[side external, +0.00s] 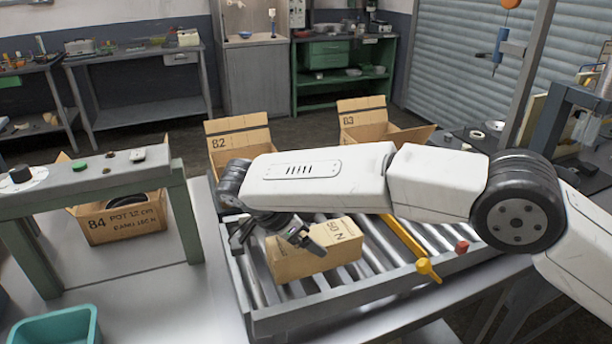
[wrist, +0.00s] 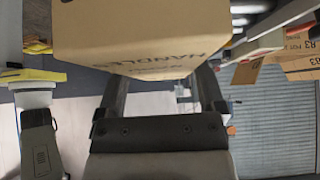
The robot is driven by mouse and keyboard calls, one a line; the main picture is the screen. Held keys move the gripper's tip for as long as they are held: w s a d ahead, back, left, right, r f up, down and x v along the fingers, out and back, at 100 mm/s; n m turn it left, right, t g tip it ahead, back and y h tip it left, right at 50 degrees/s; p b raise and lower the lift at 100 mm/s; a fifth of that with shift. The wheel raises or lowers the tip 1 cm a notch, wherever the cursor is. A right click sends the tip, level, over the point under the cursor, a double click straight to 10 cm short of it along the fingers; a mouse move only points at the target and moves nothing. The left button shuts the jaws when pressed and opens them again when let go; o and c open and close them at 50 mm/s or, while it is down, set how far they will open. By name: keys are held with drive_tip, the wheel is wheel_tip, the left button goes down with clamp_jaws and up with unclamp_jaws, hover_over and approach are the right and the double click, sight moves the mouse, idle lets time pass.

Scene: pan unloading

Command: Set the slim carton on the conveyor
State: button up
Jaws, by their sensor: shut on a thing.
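The carton (side external: 300,259) is a tan cardboard box with dark print, at the conveyor in the side external view. My gripper (side external: 275,232) is at its upper left end, shut on it. In the wrist view the carton (wrist: 140,35) fills the top middle, between the two fingers of my gripper (wrist: 165,85). The conveyor (side external: 395,277) has metal rollers in a grey frame. The carton is over the left part of the rollers. I cannot tell whether its underside touches them.
A yellow bar (side external: 405,238) crosses the rollers right of the carton. Open boxes B2 (side external: 238,146) and B3 (side external: 372,127) stand behind the conveyor. Box B4 (side external: 122,222) is under a grey bench (side external: 85,181) at left. A teal bin (side external: 55,326) is front left. Rollers right of the yellow bar are clear.

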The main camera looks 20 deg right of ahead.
drive_tip(key=shift+f, duration=0.8)
idle(0.4)
